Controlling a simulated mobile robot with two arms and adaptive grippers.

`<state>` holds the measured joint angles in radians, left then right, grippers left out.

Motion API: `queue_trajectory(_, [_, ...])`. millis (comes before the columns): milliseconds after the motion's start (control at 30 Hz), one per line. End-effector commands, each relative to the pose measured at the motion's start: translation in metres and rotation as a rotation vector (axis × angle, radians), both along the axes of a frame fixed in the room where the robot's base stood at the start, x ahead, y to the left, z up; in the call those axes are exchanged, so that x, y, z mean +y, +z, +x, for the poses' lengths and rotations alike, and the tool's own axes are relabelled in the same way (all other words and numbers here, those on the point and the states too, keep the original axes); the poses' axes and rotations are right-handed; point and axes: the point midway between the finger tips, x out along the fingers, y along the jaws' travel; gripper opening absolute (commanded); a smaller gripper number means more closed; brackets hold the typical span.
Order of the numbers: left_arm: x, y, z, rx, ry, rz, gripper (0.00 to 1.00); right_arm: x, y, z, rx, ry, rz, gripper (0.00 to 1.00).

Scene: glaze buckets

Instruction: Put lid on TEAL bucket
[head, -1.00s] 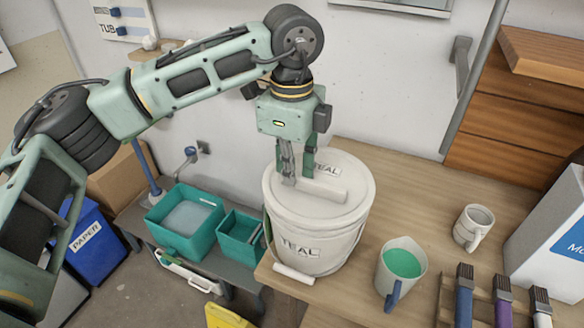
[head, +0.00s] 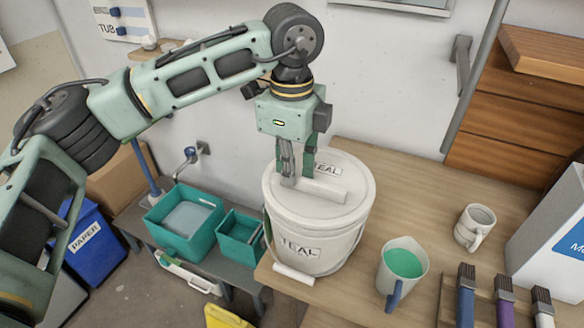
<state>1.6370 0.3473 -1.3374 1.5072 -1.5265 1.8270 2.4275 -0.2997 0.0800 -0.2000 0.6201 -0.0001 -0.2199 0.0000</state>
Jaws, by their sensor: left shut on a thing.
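The white bucket (head: 318,235), labelled TEAL on its front, stands upright at the left front of the wooden table. Its white lid (head: 343,181), also labelled TEAL, lies over the bucket's top and looks level. From here I cannot tell whether it is fully seated all round. My left gripper (head: 293,180) points down from above and is shut on the lid's raised bar handle (head: 320,192) near its left end. The gripper hides part of the lid behind it. My right gripper is not in view.
A jug of teal glaze (head: 401,266) stands right of the bucket on the table (head: 432,210). Teal tubs (head: 185,222) sit on a lower bench at left.

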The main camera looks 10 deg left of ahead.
Motion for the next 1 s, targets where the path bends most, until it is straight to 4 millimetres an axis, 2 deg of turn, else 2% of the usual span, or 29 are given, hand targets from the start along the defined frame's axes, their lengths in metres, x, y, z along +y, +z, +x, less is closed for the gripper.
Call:
queue_trajectory(133, [-0.0001,0.0004,0.0001,-0.001,0.000,0.000,0.00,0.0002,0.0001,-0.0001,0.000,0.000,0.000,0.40])
queue_trajectory(167, [-0.0001,0.0003,0.0001,-0.001,0.000,0.000,0.10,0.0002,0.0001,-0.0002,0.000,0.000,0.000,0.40])
queue_trajectory(400, [-0.0001,0.0002,0.0001,-0.001,0.000,0.000,0.31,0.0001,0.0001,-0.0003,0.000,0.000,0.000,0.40])
queue_trajectory(633, [0.0000,-0.0002,0.0000,0.000,0.000,0.000,0.32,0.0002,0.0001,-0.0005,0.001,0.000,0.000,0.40])
queue_trajectory(833, [0.0001,-0.0002,0.0000,0.000,0.000,0.000,0.50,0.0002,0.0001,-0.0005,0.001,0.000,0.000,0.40])
queue_trajectory(1000, [0.0001,-0.0002,0.0000,0.000,0.000,0.000,0.50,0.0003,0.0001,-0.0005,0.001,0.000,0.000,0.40])
